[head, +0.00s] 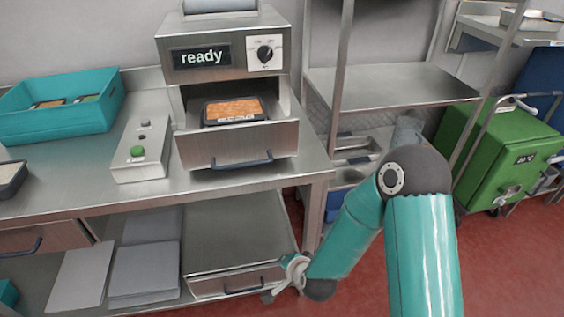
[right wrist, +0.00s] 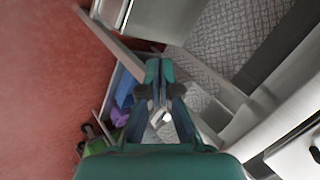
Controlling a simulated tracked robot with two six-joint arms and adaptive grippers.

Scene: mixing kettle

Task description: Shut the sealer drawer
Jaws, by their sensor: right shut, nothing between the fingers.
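The sealer (head: 222,52) stands on the steel bench with "ready" on its display and a knob at its right. Its drawer (head: 240,150) is pulled out toward me, with a dark handle (head: 241,161) on its front. A black tray of orange food (head: 235,110) sits in the drawer. My right gripper (head: 270,295) is low, in front of the lower shelf and well below and right of the drawer, apart from it. In the right wrist view its fingers (right wrist: 160,68) are together and empty. My left gripper is not in view.
A control box with a green button (head: 137,152) stands left of the drawer. A teal crate (head: 62,115) is at the bench's back left. A lower drawer unit (head: 235,277) sits beneath the bench. A steel rack (head: 390,88) and a green cart (head: 500,150) stand at right.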

